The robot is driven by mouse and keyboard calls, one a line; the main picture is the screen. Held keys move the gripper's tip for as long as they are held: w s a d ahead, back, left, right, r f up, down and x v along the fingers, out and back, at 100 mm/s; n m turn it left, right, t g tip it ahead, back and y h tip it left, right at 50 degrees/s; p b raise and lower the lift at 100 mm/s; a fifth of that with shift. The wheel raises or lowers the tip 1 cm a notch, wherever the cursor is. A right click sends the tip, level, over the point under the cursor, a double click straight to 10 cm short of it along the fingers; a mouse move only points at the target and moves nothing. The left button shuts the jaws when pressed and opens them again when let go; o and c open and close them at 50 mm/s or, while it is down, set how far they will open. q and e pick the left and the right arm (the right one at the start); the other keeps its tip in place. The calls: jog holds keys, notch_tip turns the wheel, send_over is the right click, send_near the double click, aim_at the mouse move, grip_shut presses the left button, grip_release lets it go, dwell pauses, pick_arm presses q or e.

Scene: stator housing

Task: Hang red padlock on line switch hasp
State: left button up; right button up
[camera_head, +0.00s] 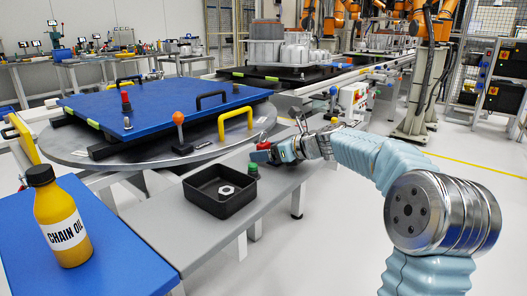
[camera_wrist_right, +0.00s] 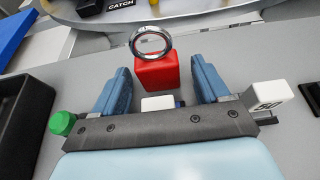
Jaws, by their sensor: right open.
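The red padlock (camera_wrist_right: 157,72) stands on the grey bench, with its round steel shackle (camera_wrist_right: 151,42) up and towards the far side in the right wrist view. My right gripper (camera_wrist_right: 160,66) is open, its two blue fingers on either side of the padlock with a gap at each side. In the head view the padlock (camera_head: 263,145) shows small and red beside my right gripper (camera_head: 270,156), partly hidden by it. I cannot make out the line switch hasp for sure; a white control box (camera_head: 352,97) with coloured buttons stands beyond my right arm. My left gripper is not in view.
A black tray (camera_head: 206,203) with a nut lies on the bench (camera_head: 165,235), near a green knob (camera_head: 253,169). A white block marked 50 (camera_wrist_right: 268,95) is right of the fingers. The turntable (camera_head: 75,154) and a chain oil bottle (camera_head: 62,225) are left.

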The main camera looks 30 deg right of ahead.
jog(key=c, duration=1.1)
